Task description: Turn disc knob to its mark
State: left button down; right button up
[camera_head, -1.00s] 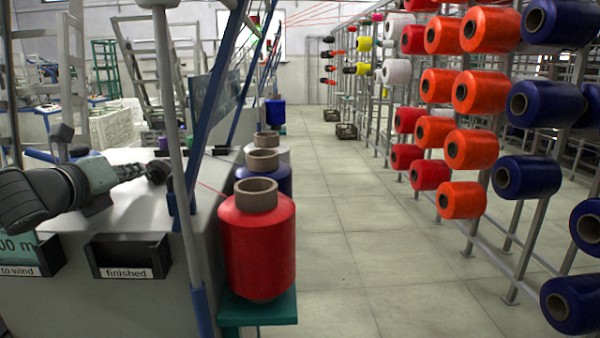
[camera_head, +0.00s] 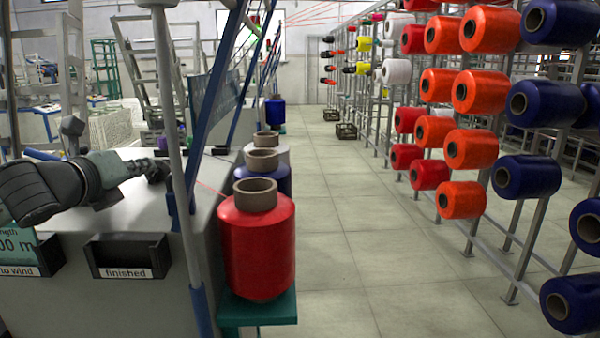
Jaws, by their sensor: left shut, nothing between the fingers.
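My left arm comes in from the left over the grey machine top (camera_head: 130,215). My left gripper (camera_head: 162,172) is at its end, shut, with its fingertips close behind the grey upright post (camera_head: 170,120). I cannot make out the disc knob or its mark; the gripper and post may cover them. My right gripper is not in view.
A black tray labelled "finished" (camera_head: 127,257) and one labelled "to wind" (camera_head: 45,255) are on the machine's front. A red thread cone (camera_head: 257,250) stands on a green shelf (camera_head: 262,312), with others behind it. A rack of orange and blue cones (camera_head: 527,177) lines the right. The aisle floor (camera_head: 370,250) is clear.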

pick_arm(q)
jog(key=shift+r, duration=0.15)
dwell(0.3)
jog(key=shift+r, duration=0.3)
jog(key=shift+d+f+v, duration=0.1)
jog(key=shift+f+v, duration=0.1)
jog(key=shift+v, duration=0.8)
jog(key=shift+d+f+v, duration=0.1)
jog(key=shift+f+v, duration=0.1)
jog(key=shift+v, duration=0.8)
jog(key=shift+d+f+v, duration=0.15)
jog(key=shift+f+v, duration=0.05)
jog(key=shift+v, duration=0.75)
jog(key=shift+s, duration=0.15)
